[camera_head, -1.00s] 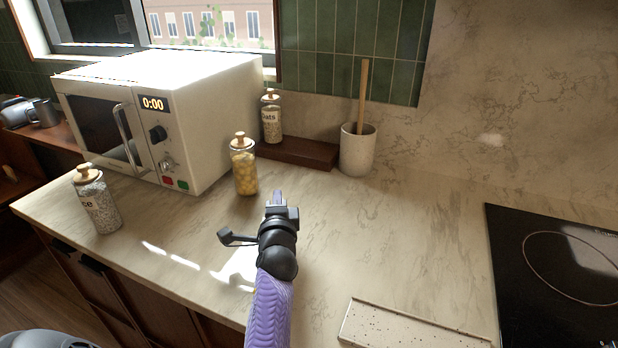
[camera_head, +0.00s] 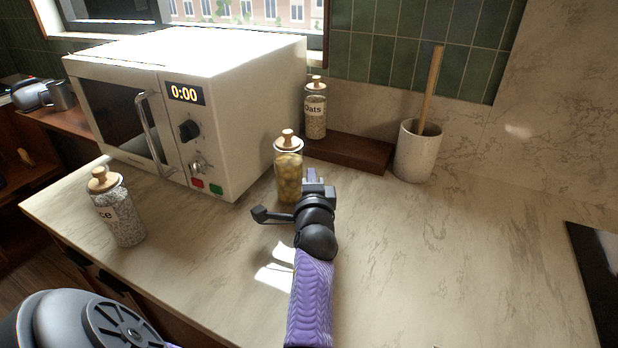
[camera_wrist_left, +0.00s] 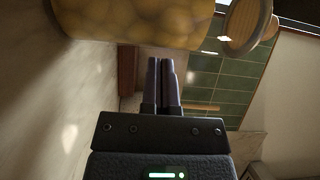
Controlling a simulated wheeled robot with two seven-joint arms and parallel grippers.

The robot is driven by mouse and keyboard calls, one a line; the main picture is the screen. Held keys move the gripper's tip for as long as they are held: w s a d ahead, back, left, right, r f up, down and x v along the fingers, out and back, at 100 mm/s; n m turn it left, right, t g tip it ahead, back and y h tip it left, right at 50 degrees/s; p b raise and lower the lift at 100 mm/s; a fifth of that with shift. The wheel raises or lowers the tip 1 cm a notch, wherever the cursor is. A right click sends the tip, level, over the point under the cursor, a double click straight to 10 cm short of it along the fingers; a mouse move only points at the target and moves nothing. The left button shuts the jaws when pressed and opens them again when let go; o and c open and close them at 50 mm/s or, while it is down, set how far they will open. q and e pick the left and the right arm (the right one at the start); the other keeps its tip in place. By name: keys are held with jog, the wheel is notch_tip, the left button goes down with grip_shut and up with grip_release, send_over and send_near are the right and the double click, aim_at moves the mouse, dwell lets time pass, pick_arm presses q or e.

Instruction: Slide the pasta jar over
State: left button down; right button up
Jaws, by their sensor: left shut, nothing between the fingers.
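The pasta jar (camera_head: 288,184) is clear glass with yellow contents and a wooden knob lid. It stands upright on the counter, just right of the microwave. My left gripper (camera_head: 312,174) is shut and empty at the jar's right side, and it hides part of the jar's lower right. In the left wrist view the jar (camera_wrist_left: 130,22) fills the top, turned sideways with its lid at the right. The shut fingertips (camera_wrist_left: 160,62) sit just below the jar's edge there; I cannot tell if they touch. My right gripper is not in view.
The microwave (camera_head: 245,150) stands close left of the jar. An oats jar (camera_head: 316,112) and a low wooden board (camera_head: 352,153) are behind it. A utensil crock (camera_head: 417,155) is at the back right. A rice jar (camera_head: 119,212) stands front left.

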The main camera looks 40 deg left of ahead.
aim_at(281, 177)
pick_arm(q)
jog(key=shift+a, duration=0.2)
jog(key=s+a+p, duration=0.2)
jog(key=a, duration=0.1)
jog(key=s+a+p, duration=0.1)
jog(key=shift+a+r, duration=0.15)
jog(key=shift+a, duration=0.35)
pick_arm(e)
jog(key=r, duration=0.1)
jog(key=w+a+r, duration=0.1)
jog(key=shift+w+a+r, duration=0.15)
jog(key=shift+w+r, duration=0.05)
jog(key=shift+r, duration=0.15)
pick_arm(q)
jog(key=shift+f, duration=0.2)
